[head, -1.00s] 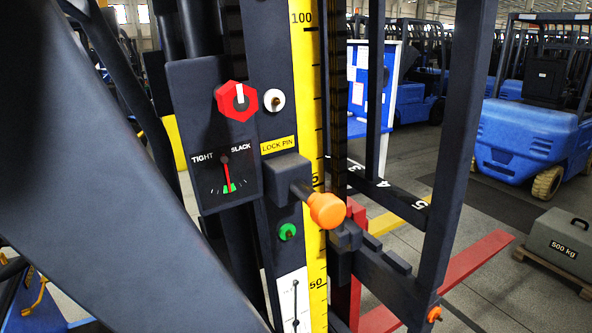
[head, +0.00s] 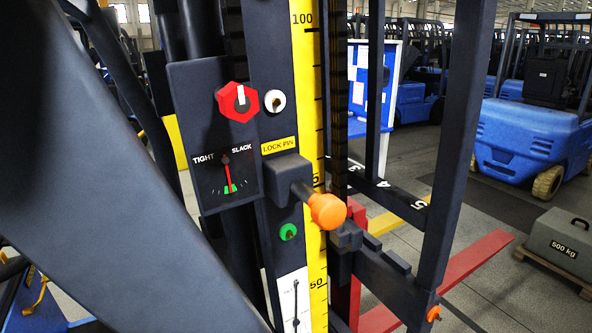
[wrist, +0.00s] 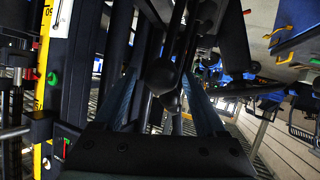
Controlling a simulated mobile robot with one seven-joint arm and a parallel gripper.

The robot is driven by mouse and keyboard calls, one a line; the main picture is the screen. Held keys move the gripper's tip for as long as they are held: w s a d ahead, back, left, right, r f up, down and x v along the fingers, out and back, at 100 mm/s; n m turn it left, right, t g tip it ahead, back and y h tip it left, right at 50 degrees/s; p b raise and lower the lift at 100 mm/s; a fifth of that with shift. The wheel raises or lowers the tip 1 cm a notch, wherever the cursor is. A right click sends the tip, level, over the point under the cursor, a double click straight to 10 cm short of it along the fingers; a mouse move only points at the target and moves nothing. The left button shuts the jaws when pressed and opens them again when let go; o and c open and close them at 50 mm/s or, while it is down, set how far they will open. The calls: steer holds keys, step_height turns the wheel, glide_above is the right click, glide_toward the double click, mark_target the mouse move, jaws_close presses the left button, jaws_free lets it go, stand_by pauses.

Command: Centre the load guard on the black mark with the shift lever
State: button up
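In the head view the load guard (head: 452,150) is a dark upright frame right of the mast, with white numbers on a low dark bar (head: 385,188) behind it. I cannot make out the black mark. In the wrist view dark levers with round black knobs (wrist: 160,76) stand ahead of my gripper (wrist: 166,98); which one is the shift lever is not clear. The gripper's two bluish fingers are spread apart, one on each side of the knobs. I cannot tell whether they touch. My gripper is not visible in the head view.
The mast carries a yellow scale (head: 308,120), a red knob (head: 237,101), a tight/slack gauge (head: 226,175) and a lock pin with an orange knob (head: 327,211). A grey 500 kg weight (head: 562,240) sits at right. Blue forklifts (head: 530,130) stand behind.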

steer(key=shift+o, duration=0.5)
steer(key=shift+s+r, duration=0.25)
steer(key=shift+s, duration=0.1)
steer(key=p+v, duration=0.4)
steer(key=v, duration=0.5)
steer(key=shift+s, duration=0.15)
